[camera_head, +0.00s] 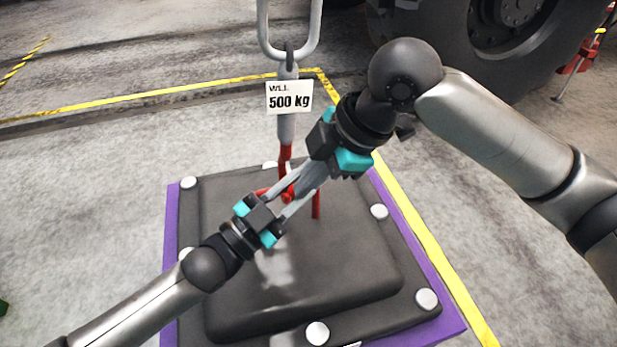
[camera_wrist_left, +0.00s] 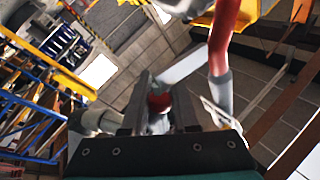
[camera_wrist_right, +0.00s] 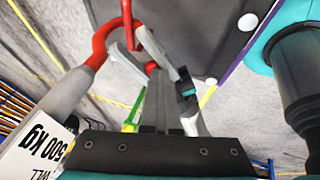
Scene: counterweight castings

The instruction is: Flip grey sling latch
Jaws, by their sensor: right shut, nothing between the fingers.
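A red hook hangs below the grey shank (camera_head: 286,127); its curve (camera_wrist_right: 104,40) shows in the right wrist view. In the head view the grippers hide most of the hook and the latch.
A dark casting (camera_head: 310,270) with light round corner pads lies on a purple mat (camera_head: 172,235) under the hook. A white tag (camera_head: 289,97) reading 500 kg is on the shank, below a grey loop (camera_head: 263,30). A large tyre (camera_head: 450,45) stands behind.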

